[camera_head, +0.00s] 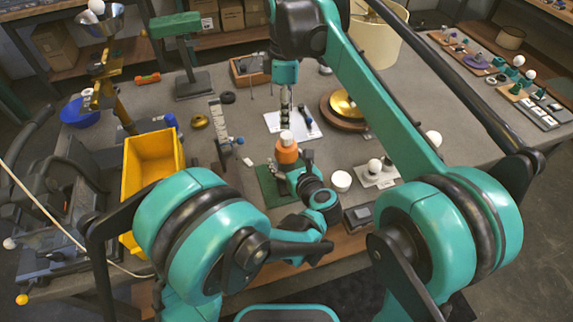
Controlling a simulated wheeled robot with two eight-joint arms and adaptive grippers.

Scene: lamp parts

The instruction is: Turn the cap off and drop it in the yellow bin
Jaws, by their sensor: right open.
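A small white cap (286,137) sits on top of an upright orange part (287,152), near the middle of the table. My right gripper (286,122) points straight down just above the cap. It is open, with nothing seen held in it. My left gripper (290,168) is low beside the orange part. Its fingers are small and partly hidden by its own wrist, so I cannot tell whether they grip it. The yellow bin (152,150) stands to the left, open at the top; its inside looks empty.
A green mat (268,188) lies below the orange part. A white sheet (275,122) lies behind my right gripper. A brass disc (345,104) and a tray with white bulbs (378,177) are to the right. A green clamp stand (187,70) and an upright ruler-like piece (217,120) stand left.

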